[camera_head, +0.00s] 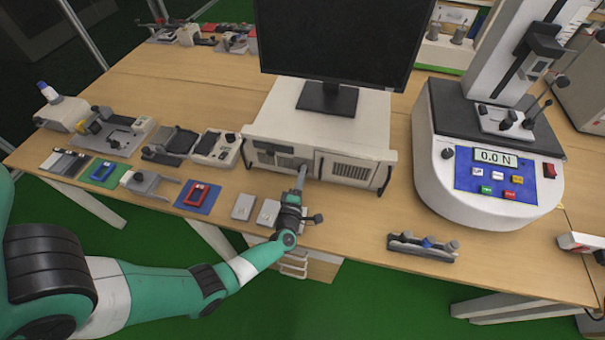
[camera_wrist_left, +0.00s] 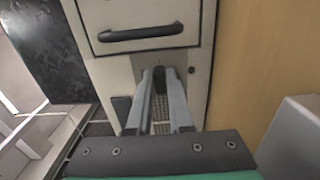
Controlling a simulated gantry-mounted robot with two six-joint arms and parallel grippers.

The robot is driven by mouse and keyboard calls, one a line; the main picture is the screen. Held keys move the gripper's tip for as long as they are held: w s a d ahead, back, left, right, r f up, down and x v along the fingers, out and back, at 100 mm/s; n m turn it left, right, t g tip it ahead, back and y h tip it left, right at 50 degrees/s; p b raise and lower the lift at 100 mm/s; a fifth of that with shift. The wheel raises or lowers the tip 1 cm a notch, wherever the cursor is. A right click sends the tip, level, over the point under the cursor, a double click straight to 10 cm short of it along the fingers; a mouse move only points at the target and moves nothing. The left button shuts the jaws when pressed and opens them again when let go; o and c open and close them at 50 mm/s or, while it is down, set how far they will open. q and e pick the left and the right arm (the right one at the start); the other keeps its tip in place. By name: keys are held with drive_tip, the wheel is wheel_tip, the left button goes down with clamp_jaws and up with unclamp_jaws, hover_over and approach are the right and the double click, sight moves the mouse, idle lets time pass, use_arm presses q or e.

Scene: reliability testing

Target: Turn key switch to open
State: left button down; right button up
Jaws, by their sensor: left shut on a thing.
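The white computer case (camera_head: 265,125) stands on the bench with its front panel facing me. My left gripper (camera_head: 302,169) reaches the lower middle of that panel. In the left wrist view, the left gripper (camera_wrist_left: 160,76) has its two grey fingers closed around a small dark key knob (camera_wrist_left: 159,88) on the panel. The fingers hide most of the knob, so its turned angle cannot be told. A dark handle (camera_wrist_left: 140,33) crosses the panel above it in that view. My right gripper is not in view.
A monitor (camera_head: 335,40) stands on the case. A force tester (camera_head: 490,170) with a 0.0 N display is to the right. Several small fixtures and trays, including a blue tray with a red frame (camera_head: 198,195), line the left bench. Bare bench lies right of the case front.

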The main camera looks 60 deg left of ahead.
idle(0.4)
use_arm(q)
drive_tip(key=c, duration=0.8)
unclamp_jaws()
drive_tip(key=p+v, duration=0.3)
drive_tip(key=v, duration=0.8)
drive_tip(key=shift+d+r, duration=0.1)
drive_tip(key=shift+d, duration=0.05)
drive_tip(key=shift+s+d, duration=0.2)
drive_tip(key=shift+w, duration=0.1)
